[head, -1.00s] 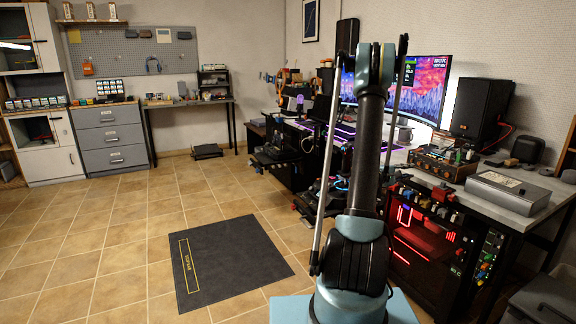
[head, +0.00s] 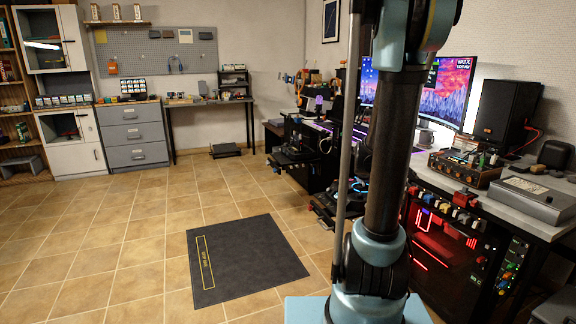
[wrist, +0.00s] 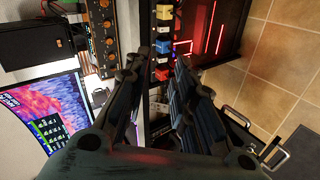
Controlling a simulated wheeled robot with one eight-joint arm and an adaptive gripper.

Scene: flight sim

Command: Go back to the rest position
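My gripper (wrist: 155,80) shows in the wrist view with its two dark fingers apart and nothing visible between them. Past the fingertips are the desk's front edge, a row of coloured blocks (wrist: 163,48) and the red-lit panel. My arm (head: 390,160) stands upright in the head view and runs out of the top of the picture. The gripper itself is not in the head view.
The desk (head: 490,200) with a curved monitor (head: 450,90), a black speaker (head: 505,112) and a grey box (head: 530,198) stands close on the right. A dark mat (head: 245,262) lies on the tiled floor (head: 120,235). The floor at left is clear. Grey drawers (head: 133,135) stand at the back.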

